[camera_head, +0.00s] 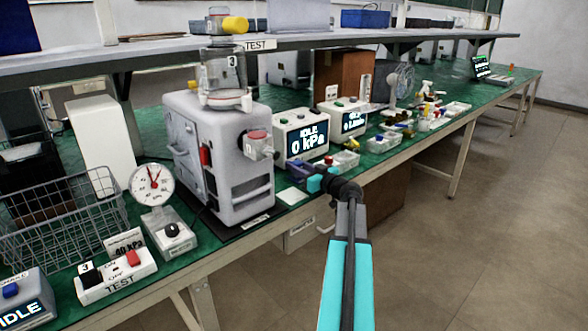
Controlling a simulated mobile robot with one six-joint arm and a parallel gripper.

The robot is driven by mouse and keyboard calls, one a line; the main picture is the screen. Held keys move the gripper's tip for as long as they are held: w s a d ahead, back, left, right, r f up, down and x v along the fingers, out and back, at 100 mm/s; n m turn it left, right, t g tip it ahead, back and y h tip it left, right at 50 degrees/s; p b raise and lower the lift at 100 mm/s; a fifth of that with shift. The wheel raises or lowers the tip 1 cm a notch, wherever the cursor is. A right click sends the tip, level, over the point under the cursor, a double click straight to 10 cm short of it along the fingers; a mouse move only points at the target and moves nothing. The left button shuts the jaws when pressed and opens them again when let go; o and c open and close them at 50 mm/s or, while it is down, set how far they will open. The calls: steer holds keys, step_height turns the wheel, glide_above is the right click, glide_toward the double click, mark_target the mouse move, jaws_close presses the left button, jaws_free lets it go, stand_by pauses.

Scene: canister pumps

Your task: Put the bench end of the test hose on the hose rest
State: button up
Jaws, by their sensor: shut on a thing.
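My gripper (316,183), dark with cyan fingers, is at the bench's front edge, right of the grey canister pump (222,150). It is seen from behind and appears shut, with its grip hidden. A small purple-blue piece (301,168) shows just beyond the fingertips; I cannot tell whether it is the held hose end or lies on the bench. The run of the test hose cannot be made out. I cannot pick out the hose rest for certain. The pump carries a clear canister (224,78) marked 3 and has a pale port with a red cap (259,143) on its right side.
A white pad (293,197) lies left of my gripper. Two display boxes (301,137) stand behind it, with small trays of parts (345,160) to the right. A gauge (153,184), switch box (117,275) and wire basket (60,225) stand left. A shelf (150,50) overhangs the bench.

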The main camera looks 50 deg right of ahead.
steer(key=shift+f+b, duration=0.25)
steer(key=shift+b, duration=0.05)
steer(key=o, duration=1.1)
steer(key=shift+r+p, duration=0.3)
steer(key=shift+p, duration=0.1)
steer(key=s, duration=0.8)
steer(key=s+a, duration=0.1)
steer(key=s, duration=0.3)
steer(key=shift+f, duration=0.1)
